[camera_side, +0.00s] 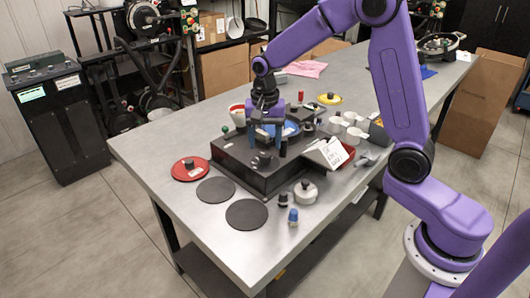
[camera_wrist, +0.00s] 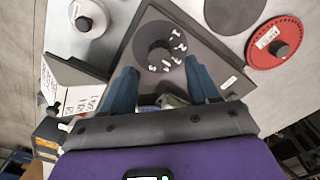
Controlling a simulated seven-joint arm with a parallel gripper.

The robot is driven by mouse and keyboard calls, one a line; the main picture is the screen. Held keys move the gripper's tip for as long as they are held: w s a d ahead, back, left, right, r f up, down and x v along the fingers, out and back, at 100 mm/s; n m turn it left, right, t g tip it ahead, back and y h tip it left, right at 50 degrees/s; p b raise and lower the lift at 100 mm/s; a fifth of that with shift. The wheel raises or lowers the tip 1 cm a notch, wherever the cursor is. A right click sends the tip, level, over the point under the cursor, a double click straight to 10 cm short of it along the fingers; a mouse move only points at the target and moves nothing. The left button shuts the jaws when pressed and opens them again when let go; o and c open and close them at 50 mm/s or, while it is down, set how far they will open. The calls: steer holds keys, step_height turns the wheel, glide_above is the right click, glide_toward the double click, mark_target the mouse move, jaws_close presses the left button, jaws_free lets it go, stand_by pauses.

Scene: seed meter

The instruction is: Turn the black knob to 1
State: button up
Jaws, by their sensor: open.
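A black box (camera_side: 245,168) stands on the grey table. A black knob (camera_side: 262,160) sits on its top, and the knob also shows in the wrist view (camera_wrist: 160,54). My gripper (camera_side: 267,146) is above the box, close to the knob. In the wrist view its two blue fingers (camera_wrist: 160,78) are spread apart, with the knob ahead of the gap. Nothing shows between them.
A red disc with a black knob (camera_side: 189,169) lies left of the box. Two dark round pads (camera_side: 247,214) lie in front. A white-lidded pot (camera_side: 306,190), a blue-topped piece (camera_side: 293,216) and a white card (camera_side: 330,152) are at right. White cups (camera_side: 353,135) stand behind.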

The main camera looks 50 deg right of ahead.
mark_target(265, 155)
steer(key=shift+f, duration=2.25)
steer(key=c, duration=1)
